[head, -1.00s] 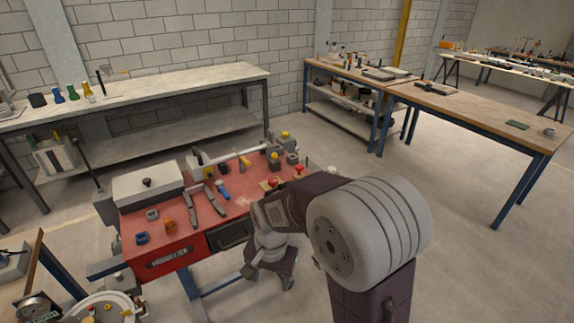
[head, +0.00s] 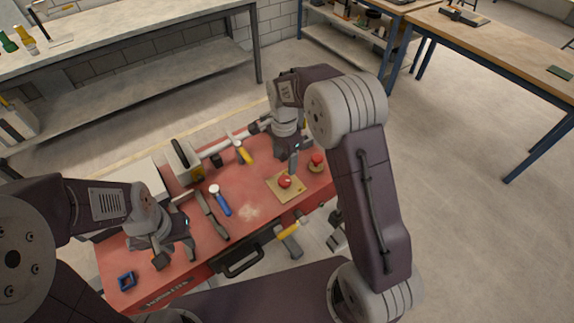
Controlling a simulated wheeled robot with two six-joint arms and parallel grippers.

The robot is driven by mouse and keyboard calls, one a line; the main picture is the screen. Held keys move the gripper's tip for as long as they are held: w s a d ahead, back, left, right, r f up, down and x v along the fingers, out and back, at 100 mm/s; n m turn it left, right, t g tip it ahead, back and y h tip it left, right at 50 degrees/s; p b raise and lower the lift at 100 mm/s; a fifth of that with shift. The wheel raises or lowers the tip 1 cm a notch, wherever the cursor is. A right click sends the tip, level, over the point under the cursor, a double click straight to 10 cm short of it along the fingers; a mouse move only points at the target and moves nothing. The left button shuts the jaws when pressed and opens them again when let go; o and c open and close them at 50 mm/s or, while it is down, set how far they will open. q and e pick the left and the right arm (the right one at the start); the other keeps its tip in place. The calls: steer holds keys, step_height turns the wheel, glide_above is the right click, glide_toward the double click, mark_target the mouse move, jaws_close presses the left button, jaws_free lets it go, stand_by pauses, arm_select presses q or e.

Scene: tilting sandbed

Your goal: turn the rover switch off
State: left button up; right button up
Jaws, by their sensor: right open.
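I cannot pick out a rover or a labelled switch for certain. On the red bench top (head: 255,220), a red knob (head: 285,181) stands on a square tan plate (head: 292,192). A second red knob (head: 317,159) on a round base is to its right. My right gripper (head: 293,165) is open, pointing down just above and behind the plate's knob; I cannot tell whether it touches anything. My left gripper (head: 176,257) is over the bench's left part, its fingers apart. An orange piece (head: 160,261) shows beside its left finger, partly hidden.
A grey-topped table (head: 130,28) stands behind. The floor at right is clear.

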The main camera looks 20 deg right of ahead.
mark_target(284, 180)
steer(key=f, duration=0.7)
steer(key=shift+s+a+f, duration=0.1)
steer(key=shift+s+f, duration=0.2)
steer(key=shift+f, duration=0.1)
steer(key=shift+s+f, duration=0.1)
steer(key=shift+f, duration=0.3)
jaws_close()
